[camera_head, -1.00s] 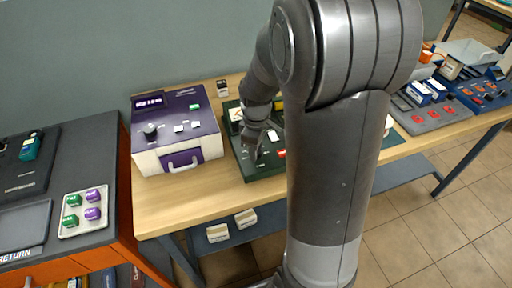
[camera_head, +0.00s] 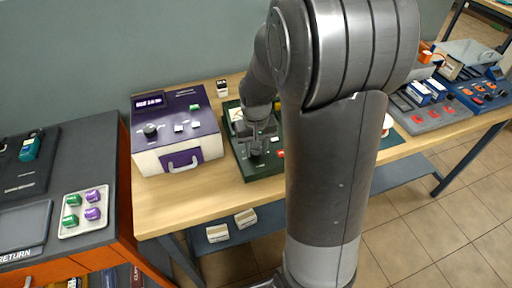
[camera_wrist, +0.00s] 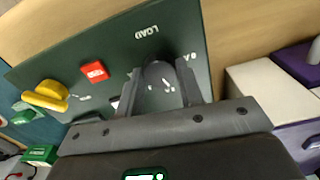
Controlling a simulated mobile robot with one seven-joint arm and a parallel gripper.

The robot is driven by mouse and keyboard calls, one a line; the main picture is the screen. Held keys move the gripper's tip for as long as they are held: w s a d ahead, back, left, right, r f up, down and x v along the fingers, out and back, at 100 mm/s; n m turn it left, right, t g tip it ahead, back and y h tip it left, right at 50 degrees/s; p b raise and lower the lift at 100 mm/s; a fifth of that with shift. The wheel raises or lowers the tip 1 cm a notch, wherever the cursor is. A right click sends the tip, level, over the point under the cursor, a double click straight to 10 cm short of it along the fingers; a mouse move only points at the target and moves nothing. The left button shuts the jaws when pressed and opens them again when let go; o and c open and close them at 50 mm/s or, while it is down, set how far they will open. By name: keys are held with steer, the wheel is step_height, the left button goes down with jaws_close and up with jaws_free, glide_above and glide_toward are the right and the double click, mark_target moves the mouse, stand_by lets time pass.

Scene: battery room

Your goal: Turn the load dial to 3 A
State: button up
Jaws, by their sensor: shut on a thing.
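The load dial (camera_wrist: 158,72) is a dark round knob on a dark green panel, beside the upside-down word LOAD in the wrist view. My gripper (camera_wrist: 160,82) is shut on the dial, with one finger on each side. Small white scale marks show around it, partly covered by the fingers; I cannot read which mark the dial points to. In the head view my gripper (camera_head: 256,148) is over the front left of the green panel (camera_head: 266,170), and the dial is too small and covered to make out.
On the same panel are a red block (camera_wrist: 95,71) and a yellow knob (camera_wrist: 46,95). A purple and white device (camera_head: 178,130) stands close to the left. A tray (camera_head: 82,212) with green and purple pieces is further left. The bench front is clear.

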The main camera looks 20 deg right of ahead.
steer(key=m, duration=1.2)
steer(key=shift+m, duration=0.3)
stand_by(0.4)
steer(key=o, duration=1)
step_height(320, 180, up, 11)
